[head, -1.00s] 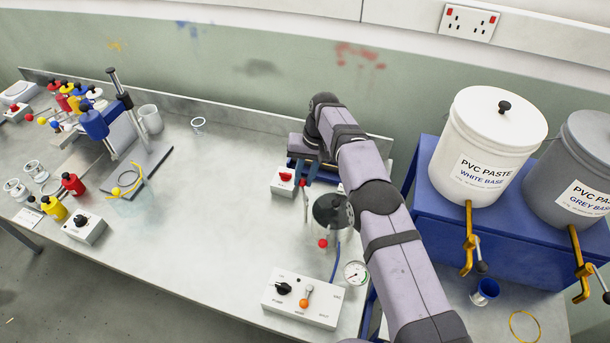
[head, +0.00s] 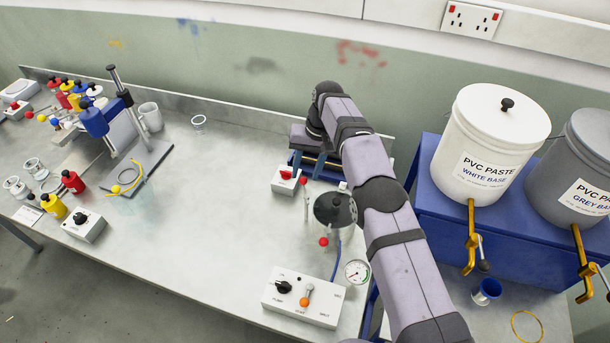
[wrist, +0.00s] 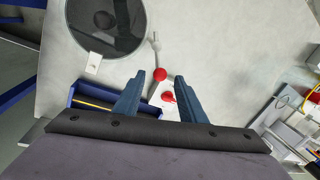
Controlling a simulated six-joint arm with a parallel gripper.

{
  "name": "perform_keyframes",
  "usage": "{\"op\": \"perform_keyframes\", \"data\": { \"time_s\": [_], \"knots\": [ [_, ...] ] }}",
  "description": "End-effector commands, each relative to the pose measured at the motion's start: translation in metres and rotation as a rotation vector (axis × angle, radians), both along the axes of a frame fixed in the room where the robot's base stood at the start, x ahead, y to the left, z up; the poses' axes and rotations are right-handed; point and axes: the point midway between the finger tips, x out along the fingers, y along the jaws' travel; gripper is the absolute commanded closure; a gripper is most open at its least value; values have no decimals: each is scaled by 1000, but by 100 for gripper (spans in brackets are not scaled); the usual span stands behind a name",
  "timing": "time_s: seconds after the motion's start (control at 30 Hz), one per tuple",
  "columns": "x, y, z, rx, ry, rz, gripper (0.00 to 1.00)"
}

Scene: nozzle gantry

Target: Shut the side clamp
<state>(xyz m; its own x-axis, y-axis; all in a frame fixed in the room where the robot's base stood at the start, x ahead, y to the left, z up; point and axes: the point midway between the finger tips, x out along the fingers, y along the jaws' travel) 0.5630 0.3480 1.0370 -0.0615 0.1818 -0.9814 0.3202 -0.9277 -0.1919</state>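The side clamp shows in the wrist view as a grey lever with a red ball end (wrist: 160,74), beside the round dark-lidded pot (wrist: 104,45). In the head view the clamp's red ball (head: 304,180) is small, left of the pot (head: 335,208). My gripper (wrist: 160,80) is open, with its two blue fingers on either side of the ball and a gap on each side. The gripper also shows in the head view (head: 310,176), partly hidden by my arm. Whether the fingers are low enough to touch the lever is unclear.
A white box with a red switch (head: 285,180) stands close on the left. Another red ball (head: 323,241) is at the pot's front. A control box (head: 302,298) and a gauge (head: 356,272) lie nearer. The bench middle (head: 220,210) is clear.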

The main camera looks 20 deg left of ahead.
Motion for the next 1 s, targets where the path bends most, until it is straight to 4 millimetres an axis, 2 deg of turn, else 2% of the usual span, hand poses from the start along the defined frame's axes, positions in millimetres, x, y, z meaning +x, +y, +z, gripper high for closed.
{"op": "perform_keyframes", "data": {
  "time_s": [0.23, 0.4, 0.83, 0.97, 1.0],
  "knots": [
    [3, -6, 36, 1, -3, 0, 63],
    [3, -9, 50, 1, -2, 0, 63],
    [3, -9, 51, 0, -1, 1, 63],
    [1, -4, 47, 5, -8, 10, 63],
    [1, 1, 52, 13, -24, 16, 63]
  ]
}}
